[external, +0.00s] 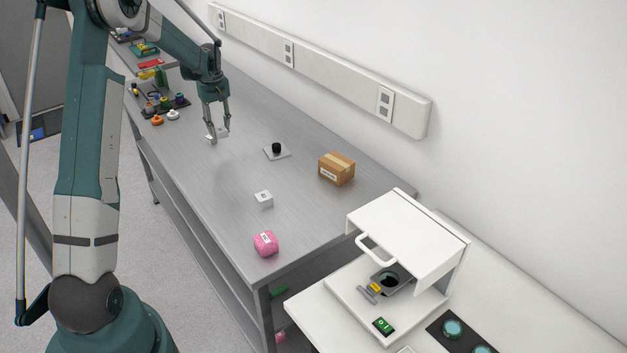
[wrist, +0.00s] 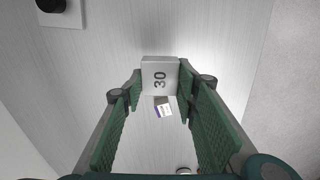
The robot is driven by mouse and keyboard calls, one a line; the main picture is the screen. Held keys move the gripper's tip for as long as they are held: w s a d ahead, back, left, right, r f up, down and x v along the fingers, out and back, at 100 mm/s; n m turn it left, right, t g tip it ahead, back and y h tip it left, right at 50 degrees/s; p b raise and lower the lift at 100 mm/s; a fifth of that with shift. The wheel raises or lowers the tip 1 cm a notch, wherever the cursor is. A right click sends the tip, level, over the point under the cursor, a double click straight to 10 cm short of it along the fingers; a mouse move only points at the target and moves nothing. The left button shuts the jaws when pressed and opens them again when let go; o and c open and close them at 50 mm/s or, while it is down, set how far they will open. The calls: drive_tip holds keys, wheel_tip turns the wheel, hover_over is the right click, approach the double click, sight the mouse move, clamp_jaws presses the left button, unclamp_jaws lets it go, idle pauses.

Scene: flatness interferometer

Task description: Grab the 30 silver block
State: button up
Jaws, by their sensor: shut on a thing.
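The silver block marked 30 (wrist: 160,72) sits between my fingertips in the wrist view, with its number face toward the camera. My gripper (wrist: 160,80) is shut on it, one green pad at each side. In the external view my gripper (external: 217,136) is low over the far part of the grey bench, with the pale block (external: 222,132) at its fingertips. Whether the block touches the bench is hard to tell.
A black knob on a white plate (external: 277,149), a cardboard box (external: 337,169), a white cube (external: 264,199) and a pink block (external: 266,243) stand on the bench (external: 220,185). Several small coloured parts lie beyond my gripper. A white instrument (external: 405,245) stands at the near right.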

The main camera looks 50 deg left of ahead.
drive_tip(key=shift+r, duration=0.45)
